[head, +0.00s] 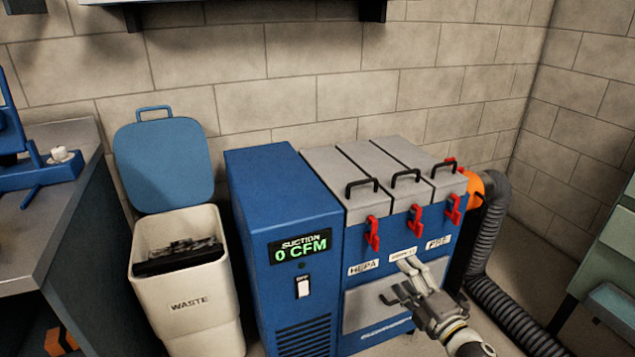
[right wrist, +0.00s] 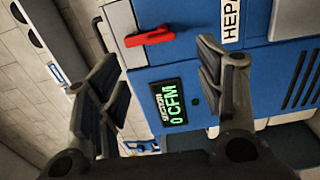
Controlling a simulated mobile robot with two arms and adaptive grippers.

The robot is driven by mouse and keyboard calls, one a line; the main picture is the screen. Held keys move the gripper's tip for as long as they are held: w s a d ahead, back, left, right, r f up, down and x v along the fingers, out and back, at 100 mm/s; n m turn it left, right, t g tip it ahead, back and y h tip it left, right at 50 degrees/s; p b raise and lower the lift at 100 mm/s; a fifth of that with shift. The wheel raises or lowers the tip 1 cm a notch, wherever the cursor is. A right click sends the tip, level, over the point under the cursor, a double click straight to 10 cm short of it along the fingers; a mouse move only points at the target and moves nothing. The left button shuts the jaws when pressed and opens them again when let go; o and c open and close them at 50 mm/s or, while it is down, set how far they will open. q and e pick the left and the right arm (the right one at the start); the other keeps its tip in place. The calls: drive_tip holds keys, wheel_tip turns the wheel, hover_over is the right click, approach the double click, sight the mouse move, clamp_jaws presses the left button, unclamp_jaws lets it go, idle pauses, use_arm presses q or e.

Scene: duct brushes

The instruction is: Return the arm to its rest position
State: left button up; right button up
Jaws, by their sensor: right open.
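My right gripper (head: 400,281) is open and empty in the head view, in front of the lower front of the blue suction unit (head: 262,196). Its arm comes in from the bottom right. In the right wrist view the two fingers of the gripper (right wrist: 158,68) stand wide apart with nothing held between them. Beyond them show a red latch (right wrist: 150,37) and the green "0 CFM" display (right wrist: 168,102). I cannot tell whether the fingers touch the unit. My left gripper is not in view.
The unit has three grey handled lids (head: 385,160) and red latches (head: 372,233). A white waste bin (head: 185,300), lid up, holds something dark. A metal bench (head: 40,235) stands left, a ribbed hose (head: 487,240) right, and a green cabinet (head: 612,255) far right.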

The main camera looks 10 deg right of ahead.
drive_tip(key=s+a+f+m+g+h, duration=0.25)
drive_tip(key=s+f+m+g, duration=0.4)
drive_tip(key=f, duration=0.75)
drive_tip(key=s+a+f+m+g+h, duration=0.2)
drive_tip(key=s+a+f+m+g, duration=0.15)
drive_tip(key=s+f+m, duration=0.7)
drive_tip(key=s+a+f+g+y+p, duration=0.1)
drive_tip(key=s+a+f+g, duration=0.3)
drive_tip(key=s, duration=0.3)
drive_tip(key=s+a+f+g+y, duration=0.1)
drive_tip(key=s+a+f+g, duration=0.1)
drive_tip(key=s+a+f, duration=0.45)
use_arm(q)
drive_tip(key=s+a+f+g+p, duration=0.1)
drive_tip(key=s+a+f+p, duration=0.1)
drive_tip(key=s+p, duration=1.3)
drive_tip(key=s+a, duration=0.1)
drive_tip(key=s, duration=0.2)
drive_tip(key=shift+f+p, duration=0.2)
drive_tip(key=shift+p, duration=0.2)
use_arm(e)
drive_tip(key=s+d, duration=0.3)
drive_tip(key=s, duration=0.6)
drive_tip(key=s+d+f, duration=0.1)
drive_tip(key=s+d, duration=0.2)
drive_tip(key=s, duration=0.6)
drive_tip(key=shift+s+d+f+g, duration=0.15)
drive_tip(key=shift+f+g, duration=0.1)
drive_tip(key=shift+g, duration=0.15)
